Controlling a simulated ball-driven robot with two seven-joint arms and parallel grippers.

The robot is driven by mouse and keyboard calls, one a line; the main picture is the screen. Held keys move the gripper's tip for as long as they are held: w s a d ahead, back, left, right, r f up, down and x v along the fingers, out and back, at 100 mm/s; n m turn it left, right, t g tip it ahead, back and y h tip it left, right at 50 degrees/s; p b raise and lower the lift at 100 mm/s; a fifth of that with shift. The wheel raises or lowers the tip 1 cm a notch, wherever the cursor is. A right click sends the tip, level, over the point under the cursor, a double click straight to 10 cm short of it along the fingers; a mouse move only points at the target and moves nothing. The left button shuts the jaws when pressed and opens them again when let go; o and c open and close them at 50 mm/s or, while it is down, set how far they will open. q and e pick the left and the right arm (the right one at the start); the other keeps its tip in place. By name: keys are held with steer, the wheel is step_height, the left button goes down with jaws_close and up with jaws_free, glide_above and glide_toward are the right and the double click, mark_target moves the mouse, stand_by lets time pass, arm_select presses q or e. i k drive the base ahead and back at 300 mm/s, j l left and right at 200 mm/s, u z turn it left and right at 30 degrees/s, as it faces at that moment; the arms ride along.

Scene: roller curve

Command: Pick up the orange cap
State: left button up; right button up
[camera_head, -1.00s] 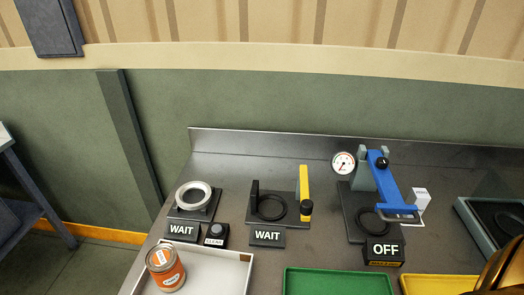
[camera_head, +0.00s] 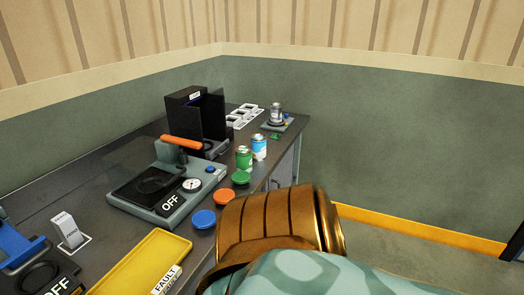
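The orange cap (camera_head: 224,197) is a flat disc lying on the dark bench top (camera_head: 120,163), near its front edge. A blue cap (camera_head: 204,219) lies in front of it and a green cap (camera_head: 240,177) behind it. A large gold-brown and teal part of my own body fills the lower middle, just right of the orange cap. No gripper fingers show in the head view, so neither gripper can be seen.
A grey device with an orange handle (camera_head: 181,142) and an OFF sign (camera_head: 170,204) stands left of the caps. A yellow tray (camera_head: 139,262) lies in front. Floor is open at right.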

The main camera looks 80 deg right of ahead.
mark_target(222, 195)
steer(key=z, duration=0.45)
steer(key=j+z, duration=0.1)
steer(key=z, duration=0.75)
steer(key=j+z, duration=0.1)
steer(key=z, duration=0.8)
steer(key=k+z, duration=0.1)
steer(key=z, duration=0.3)
